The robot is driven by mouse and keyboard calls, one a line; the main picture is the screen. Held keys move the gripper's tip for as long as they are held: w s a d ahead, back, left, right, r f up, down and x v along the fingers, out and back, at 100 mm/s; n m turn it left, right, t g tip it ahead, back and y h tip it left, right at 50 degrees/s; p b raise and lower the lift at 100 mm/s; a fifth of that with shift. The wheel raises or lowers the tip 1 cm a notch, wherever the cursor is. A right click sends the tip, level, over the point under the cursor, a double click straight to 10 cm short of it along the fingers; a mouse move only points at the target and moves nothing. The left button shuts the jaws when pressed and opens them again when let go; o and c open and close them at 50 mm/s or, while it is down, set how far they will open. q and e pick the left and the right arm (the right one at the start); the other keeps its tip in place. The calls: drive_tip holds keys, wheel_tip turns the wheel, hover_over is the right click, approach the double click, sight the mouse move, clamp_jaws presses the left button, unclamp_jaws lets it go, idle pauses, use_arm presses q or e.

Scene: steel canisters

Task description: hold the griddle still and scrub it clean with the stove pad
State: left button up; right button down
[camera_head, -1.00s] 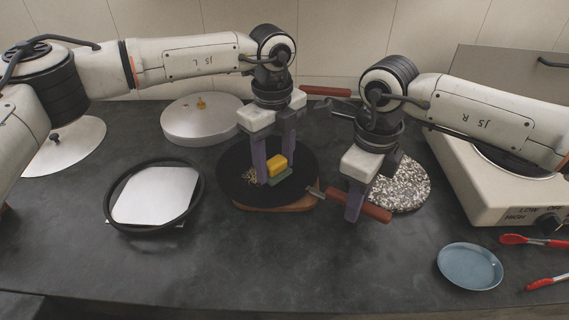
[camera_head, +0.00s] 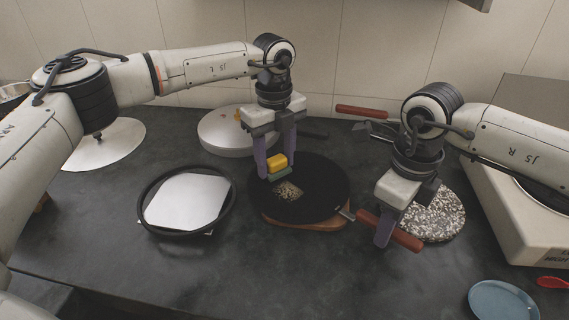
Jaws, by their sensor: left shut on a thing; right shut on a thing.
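The griddle (camera_head: 325,195) is a round black plate with a pale brown residue patch (camera_head: 289,193) left of its middle. Its red handle (camera_head: 402,238) sticks out to the lower right. My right gripper (camera_head: 385,232) is shut on this handle. The stove pad (camera_head: 277,160), yellow on top with a green underside, is between the fingers of my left gripper (camera_head: 276,167), which is shut on it. The pad is over the back left part of the griddle, just behind the residue. I cannot tell whether it touches the surface.
A wooden board (camera_head: 305,225) lies under the griddle. A speckled round slab (camera_head: 440,222) and the stove (camera_head: 510,215) are right. Another red handle (camera_head: 362,112) is behind.

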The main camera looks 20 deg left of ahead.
sight(313, 205)
use_arm(q)
drive_tip(key=shift+s+a+f, duration=0.1)
drive_tip(key=shift+s+a, duration=0.1)
drive_tip(key=shift+s, duration=0.3)
drive_tip(key=shift+s+a+f, duration=0.1)
drive_tip(key=shift+s+a, duration=0.05)
drive_tip(key=shift+s, duration=0.3)
drive_tip(key=shift+s+d+r, duration=0.1)
drive_tip(key=shift+s+d, duration=0.55)
drive_tip(key=shift+d, duration=1.35)
drive_tip(key=shift+s+d+f, duration=0.1)
drive_tip(key=shift+s+d, duration=0.6)
drive_tip(key=shift+d, duration=1.25)
drive_tip(key=shift+s+d+r, duration=0.1)
drive_tip(key=shift+s+d, duration=0.55)
drive_tip(key=shift+d, duration=1.35)
wheel_tip(313, 205, up, 3)
drive_tip(key=shift+w+a+f, duration=0.1)
drive_tip(key=shift+w, duration=0.05)
drive_tip(key=shift+r, duration=2.85)
use_arm(e)
drive_tip(key=c, duration=1.6)
unclamp_jaws()
drive_tip(key=shift+o, duration=0.2)
